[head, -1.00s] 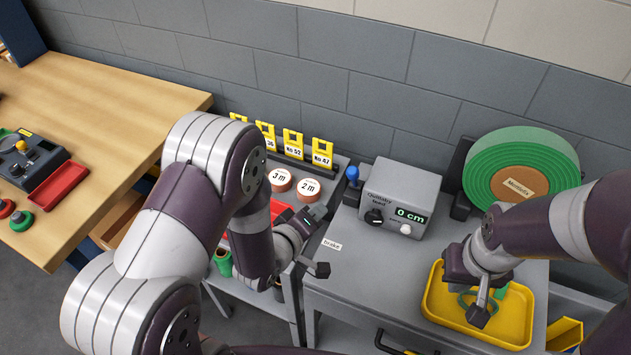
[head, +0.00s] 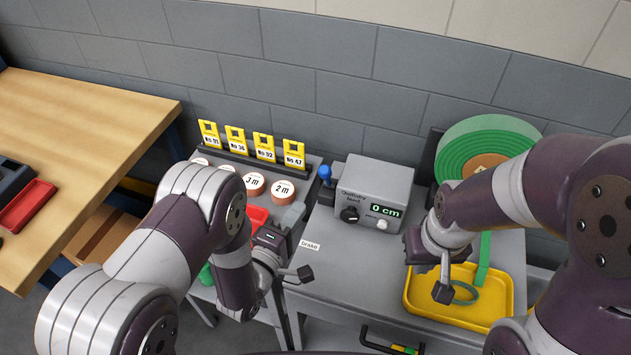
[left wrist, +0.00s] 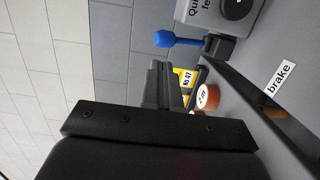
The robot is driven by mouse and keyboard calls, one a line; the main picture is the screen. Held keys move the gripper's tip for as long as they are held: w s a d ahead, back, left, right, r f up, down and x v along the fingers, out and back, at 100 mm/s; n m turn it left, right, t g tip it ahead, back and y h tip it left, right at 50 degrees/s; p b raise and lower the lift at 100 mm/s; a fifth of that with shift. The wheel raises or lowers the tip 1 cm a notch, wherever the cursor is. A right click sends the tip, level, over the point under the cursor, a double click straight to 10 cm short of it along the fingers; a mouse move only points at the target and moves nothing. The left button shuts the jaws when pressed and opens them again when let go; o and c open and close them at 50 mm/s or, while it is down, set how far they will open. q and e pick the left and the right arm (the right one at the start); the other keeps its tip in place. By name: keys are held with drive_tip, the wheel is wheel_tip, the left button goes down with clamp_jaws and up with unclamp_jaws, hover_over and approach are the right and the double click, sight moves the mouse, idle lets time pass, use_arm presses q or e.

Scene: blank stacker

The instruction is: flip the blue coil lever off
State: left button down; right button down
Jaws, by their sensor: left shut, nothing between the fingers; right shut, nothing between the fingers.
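The blue lever (head: 324,172) stands about upright on a dark mount at the left side of the grey feeder box (head: 372,190). Its blue knob (left wrist: 164,39) also shows in the left wrist view. My left gripper (head: 295,212) is shut and empty, in front of the lever and slightly left, apart from it. Its grey fingers (left wrist: 158,78) point toward the lever side in the left wrist view. The green coil (head: 484,146) is partly behind my right arm. My right gripper (head: 425,250) is shut and empty near the tray's left end; its fingertips are hard to make out.
A yellow tray (head: 418,305) holds a loop of green strip (head: 485,258). A "brake" label (head: 310,246) lies on the grey table. Yellow tags (head: 264,147) and round reels (head: 283,190) stand left of the lever. A wooden bench (head: 90,130) is at far left.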

use_arm(q)
drive_tip(key=p, duration=0.1)
approach(322, 167)
drive_tip(key=x, duration=0.3)
drive_tip(key=f+x, duration=0.1)
drive_tip(key=x, duration=0.1)
drive_tip(key=shift+w+d, duration=0.1)
drive_tip(key=shift+d, duration=0.35)
